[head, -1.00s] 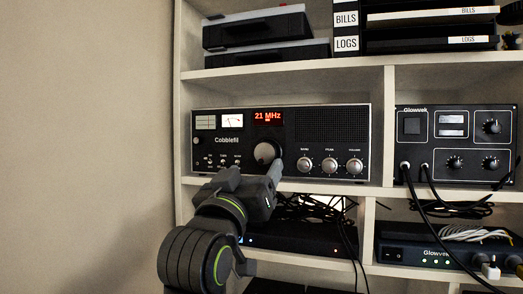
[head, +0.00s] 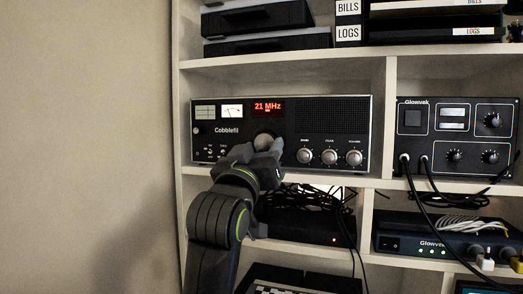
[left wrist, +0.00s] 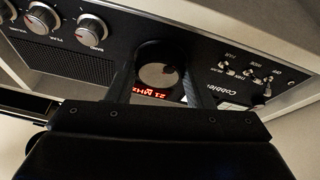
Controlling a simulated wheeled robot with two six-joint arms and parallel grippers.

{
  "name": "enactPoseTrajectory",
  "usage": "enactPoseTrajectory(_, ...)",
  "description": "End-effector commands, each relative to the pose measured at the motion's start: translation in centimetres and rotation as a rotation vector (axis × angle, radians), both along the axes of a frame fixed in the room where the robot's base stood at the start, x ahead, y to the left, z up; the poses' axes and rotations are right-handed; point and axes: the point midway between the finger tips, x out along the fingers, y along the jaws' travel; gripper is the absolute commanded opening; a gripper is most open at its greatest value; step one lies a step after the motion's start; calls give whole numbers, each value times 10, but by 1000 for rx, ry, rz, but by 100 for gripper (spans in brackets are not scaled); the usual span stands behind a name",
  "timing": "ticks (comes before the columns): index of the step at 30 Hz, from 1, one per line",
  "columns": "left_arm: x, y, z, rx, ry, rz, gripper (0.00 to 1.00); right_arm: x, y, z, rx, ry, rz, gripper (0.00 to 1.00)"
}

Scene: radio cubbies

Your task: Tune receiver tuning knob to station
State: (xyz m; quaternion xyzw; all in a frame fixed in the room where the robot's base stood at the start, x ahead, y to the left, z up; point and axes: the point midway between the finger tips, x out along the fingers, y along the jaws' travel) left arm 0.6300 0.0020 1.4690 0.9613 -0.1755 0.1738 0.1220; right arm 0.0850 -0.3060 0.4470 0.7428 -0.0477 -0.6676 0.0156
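The receiver (head: 335,112), black with a silver frame and labelled Cobblefil, stands in a shelf cubby. Its red display (head: 267,106) reads 21 MHz. The large round tuning knob (head: 264,139) sits below the display, its lower part hidden by my gripper in the head view. My left gripper (head: 262,149) is at the knob. In the left wrist view its two fingers (left wrist: 162,84) are spread, one on each side of the knob (left wrist: 155,72). A small gap seems to show beside the knob; firm contact cannot be made out. My right gripper is in neither view.
Three silver knobs (head: 329,156) sit right of the tuning knob, and small switches (head: 214,151) sit to its left. A Glowvek unit (head: 455,135) with plugged cables is in the right cubby. A bare wall is at left.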

Motion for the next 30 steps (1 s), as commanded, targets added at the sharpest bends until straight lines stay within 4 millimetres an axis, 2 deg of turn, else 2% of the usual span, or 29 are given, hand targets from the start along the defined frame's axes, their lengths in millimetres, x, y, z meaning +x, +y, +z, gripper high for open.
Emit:
enactPoseTrajectory(1, 0, 0, 0, 0, 0, 0, 36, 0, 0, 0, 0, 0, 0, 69)
enactPoseTrajectory(4, 0, 0, 0, 0, 0, 0, 24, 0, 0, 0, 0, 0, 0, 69)
enactPoseTrajectory(15, 0, 1, 0, 138, -44, 0, 24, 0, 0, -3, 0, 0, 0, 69)
enactPoseTrajectory(25, 0, 1, 0, 151, -48, -1, 24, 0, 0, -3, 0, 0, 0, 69)
enactPoseTrajectory(26, 0, 1, 0, 150, -47, -1, 51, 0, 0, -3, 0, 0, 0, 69)
enactPoseTrajectory(30, 0, 1, 0, 150, -47, -1, 69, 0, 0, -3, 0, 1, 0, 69)
